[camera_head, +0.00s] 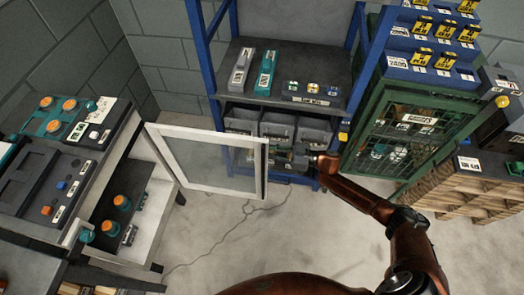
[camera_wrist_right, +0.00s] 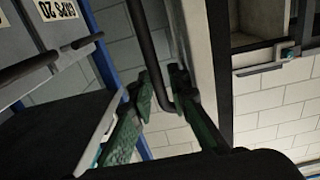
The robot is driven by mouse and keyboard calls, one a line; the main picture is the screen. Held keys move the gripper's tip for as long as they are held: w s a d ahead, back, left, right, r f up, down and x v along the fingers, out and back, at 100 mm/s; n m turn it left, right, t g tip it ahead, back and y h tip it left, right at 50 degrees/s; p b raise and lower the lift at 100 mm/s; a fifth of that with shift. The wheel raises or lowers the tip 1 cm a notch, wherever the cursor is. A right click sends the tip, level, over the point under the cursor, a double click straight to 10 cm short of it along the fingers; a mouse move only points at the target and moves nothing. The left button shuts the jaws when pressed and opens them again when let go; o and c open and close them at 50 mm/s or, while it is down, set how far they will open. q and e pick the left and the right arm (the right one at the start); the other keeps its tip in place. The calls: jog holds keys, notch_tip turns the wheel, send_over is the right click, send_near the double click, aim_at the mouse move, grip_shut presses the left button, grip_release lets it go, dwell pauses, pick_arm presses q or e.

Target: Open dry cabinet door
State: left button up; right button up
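The dry cabinet (camera_head: 140,157) stands at the left in the head view. Its white-framed glass door (camera_head: 205,185) is swung wide out to the right, and a dark shelf with orange-capped items shows inside. My right gripper (camera_head: 300,158) is at the free edge of the door. In the right wrist view, the black bar handle (camera_wrist_right: 150,50) passes between the green fingers of my right gripper (camera_wrist_right: 165,88), beside the pale door edge (camera_wrist_right: 202,60). The fingers stand apart with gaps beside the bar, so it looks open around the handle. My left gripper is not in view.
A blue shelf rack (camera_head: 288,82) with grey bins stands behind the door. A green mesh cabinet (camera_head: 405,145) and a wooden pigeonhole unit (camera_head: 470,190) are at the right. A cable (camera_head: 215,245) lies on the otherwise clear floor (camera_head: 240,225) in front.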

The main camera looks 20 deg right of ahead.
jog(key=shift+a, duration=0.2)
jog(key=v, duration=1.2)
jog(key=shift+f, duration=0.15)
